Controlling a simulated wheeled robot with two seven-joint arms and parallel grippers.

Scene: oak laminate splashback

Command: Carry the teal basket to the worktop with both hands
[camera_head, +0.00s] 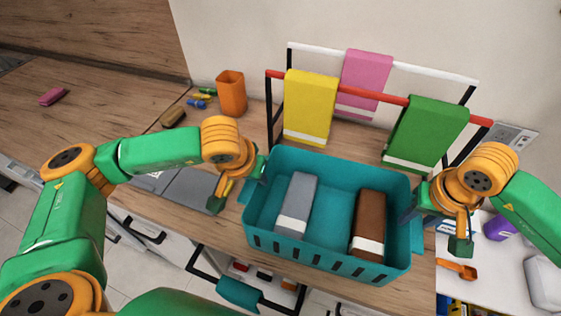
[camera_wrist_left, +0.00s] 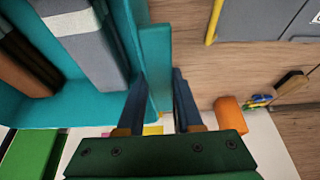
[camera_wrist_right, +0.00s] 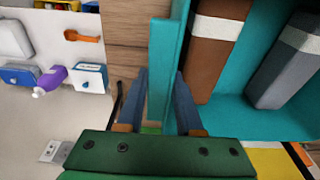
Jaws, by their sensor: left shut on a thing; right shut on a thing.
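The teal basket (camera_head: 328,258) is level over the front part of the wooden worktop (camera_head: 190,218), in front of a towel rack. I cannot tell whether its base touches the worktop. A folded grey towel (camera_head: 299,195) and a folded brown towel (camera_head: 369,215), each with a white band, lie inside it. My left gripper (camera_head: 250,184) is shut on the basket's left handle, which shows between its fingers in the left wrist view (camera_wrist_left: 157,62). My right gripper (camera_head: 418,207) is shut on the right handle, which shows in the right wrist view (camera_wrist_right: 161,70).
The rack (camera_head: 380,97) behind the basket holds yellow (camera_head: 310,105), pink (camera_head: 366,80) and green (camera_head: 425,130) towels. An orange cup (camera_head: 231,94) and small items stand at the back left. A purple bottle (camera_head: 499,228) and orange scoop (camera_head: 457,270) are on a white surface at right.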

